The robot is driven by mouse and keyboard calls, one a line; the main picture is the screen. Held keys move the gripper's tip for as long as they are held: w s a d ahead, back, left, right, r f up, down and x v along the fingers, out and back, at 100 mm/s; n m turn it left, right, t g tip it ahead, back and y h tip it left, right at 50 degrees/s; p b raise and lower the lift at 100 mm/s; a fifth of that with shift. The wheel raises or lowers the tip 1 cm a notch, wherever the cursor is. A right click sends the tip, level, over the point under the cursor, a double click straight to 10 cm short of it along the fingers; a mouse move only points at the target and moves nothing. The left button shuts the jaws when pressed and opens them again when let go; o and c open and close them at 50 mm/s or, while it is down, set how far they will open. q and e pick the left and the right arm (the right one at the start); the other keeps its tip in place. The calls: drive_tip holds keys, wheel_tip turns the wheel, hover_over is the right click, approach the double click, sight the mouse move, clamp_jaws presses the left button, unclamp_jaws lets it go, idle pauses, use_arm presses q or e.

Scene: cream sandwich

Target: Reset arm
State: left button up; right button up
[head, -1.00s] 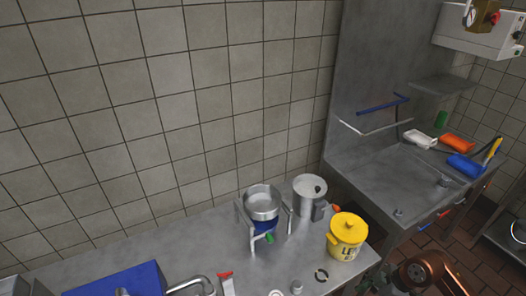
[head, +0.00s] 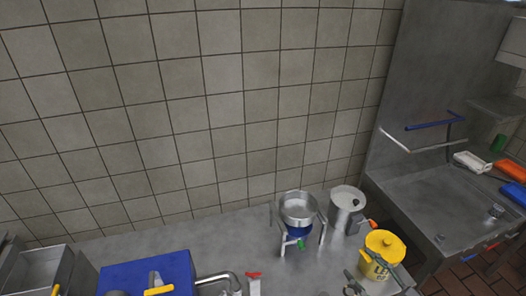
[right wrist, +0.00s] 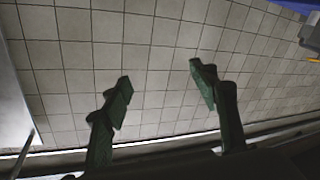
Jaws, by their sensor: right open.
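My right gripper (right wrist: 160,72) is open and empty in the right wrist view, its two dark green fingers spread in front of tiles. My left gripper is not in view.
A steel basin (head: 40,270) is at left, a sink area (head: 425,205) at right. A tiled wall stands behind.

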drive_tip(key=d+f+m+t+h, duration=0.1)
drive_tip(key=d+m+t+h, duration=0.3)
drive_tip(key=d+m+h, duration=0.65)
drive_tip(key=s+d+f+m+g+h, duration=0.2)
drive_tip(key=s+d+f+g+h, duration=0.15)
drive_tip(key=f, duration=0.35)
drive_tip(key=s+d+f+m+g+h, duration=0.1)
drive_tip(key=s+d+f+g+h, duration=0.15)
drive_tip(key=d+f, duration=0.35)
drive_tip(key=s+a+f+n+g+y, duration=0.1)
drive_tip(key=s+a+f+g+y, duration=0.3)
drive_tip(key=s+a+f, duration=0.45)
drive_tip(key=s+a+f+n+g+y, duration=0.1)
drive_tip(key=s+a+f+g, duration=0.45)
drive_tip(key=s+f, duration=0.45)
wheel_tip(320, 180, down, 29)
drive_tip(key=s+g, duration=0.1)
drive_tip(key=g, duration=0.1)
drive_tip(key=s+f+n+g, duration=0.1)
drive_tip(key=s+f, duration=1.7)
drive_tip(key=s, duration=0.2)
drive_tip(key=shift+a+y, duration=0.4)
drive_tip(key=shift+y, duration=0.05)
drive_tip(key=shift+f, duration=0.1)
